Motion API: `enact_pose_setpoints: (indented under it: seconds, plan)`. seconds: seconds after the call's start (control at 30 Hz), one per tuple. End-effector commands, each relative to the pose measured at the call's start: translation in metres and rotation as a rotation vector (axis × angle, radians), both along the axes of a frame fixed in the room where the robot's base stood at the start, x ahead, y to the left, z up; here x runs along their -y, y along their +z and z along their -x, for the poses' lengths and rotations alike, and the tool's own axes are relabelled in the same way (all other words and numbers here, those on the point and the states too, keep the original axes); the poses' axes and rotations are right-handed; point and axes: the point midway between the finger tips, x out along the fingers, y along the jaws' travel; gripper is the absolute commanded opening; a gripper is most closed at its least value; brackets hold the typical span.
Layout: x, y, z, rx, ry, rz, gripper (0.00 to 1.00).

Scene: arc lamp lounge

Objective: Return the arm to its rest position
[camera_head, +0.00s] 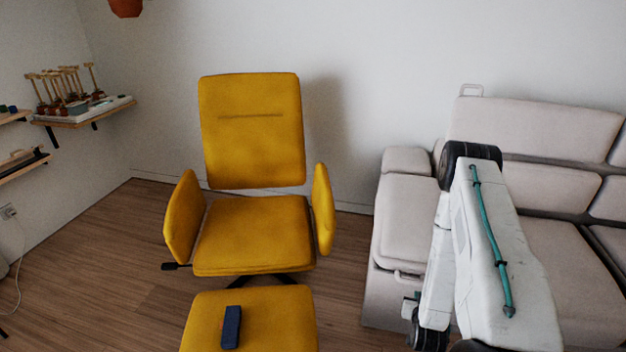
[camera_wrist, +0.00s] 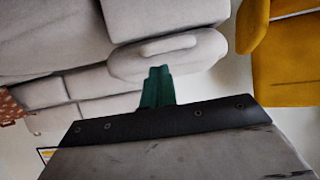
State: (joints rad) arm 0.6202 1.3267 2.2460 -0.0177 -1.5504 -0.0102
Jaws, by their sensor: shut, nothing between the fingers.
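My arm (camera_head: 490,230) shows at the right in the head view, raised and folded in front of the sofa, with a teal cable along its upper link. My gripper (camera_wrist: 157,84) shows in the wrist view as two green fingers close together, shut with nothing between them. In the wrist view the fingers overlap the pale sofa behind them; I cannot tell the distance. In the head view the gripper is mostly hidden or too small to make out.
A yellow armchair (camera_head: 255,225) stands mid-view, with a yellow footstool (camera_head: 270,315) bearing a dark blue block (camera_head: 231,327). The grey sofa (camera_head: 405,215) is behind my arm. Wall shelves (camera_head: 85,115) hold small items at left. Wooden floor (camera_head: 100,260) is clear left of the chair.

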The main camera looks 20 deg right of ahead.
Motion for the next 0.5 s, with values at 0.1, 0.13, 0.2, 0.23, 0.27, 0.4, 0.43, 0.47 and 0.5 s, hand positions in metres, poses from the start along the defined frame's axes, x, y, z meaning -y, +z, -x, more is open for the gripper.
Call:
enact_pose_setpoints:
  seconds: [0.1, 0.13, 0.2, 0.23, 0.27, 0.4, 0.43, 0.47, 0.5]
  plan:
    - [-0.001, -0.004, 0.002, -0.018, 0.000, -0.014, 0.00]
    - [-0.002, -0.008, 0.003, -0.035, -0.001, -0.025, 0.00]
    - [-0.007, -0.021, 0.010, -0.097, 0.000, -0.068, 0.00]
    - [-0.010, -0.029, 0.014, -0.134, 0.000, -0.094, 0.00]
    - [-0.014, -0.037, 0.021, -0.179, 0.000, -0.125, 0.00]
    - [-0.036, -0.064, 0.051, -0.402, 0.001, -0.280, 0.00]
    - [-0.039, -0.063, 0.054, -0.445, 0.002, -0.308, 0.00]
    - [-0.042, -0.061, 0.057, -0.484, 0.005, -0.335, 0.00]
    - [-0.046, -0.055, 0.058, -0.538, 0.012, -0.369, 0.00]
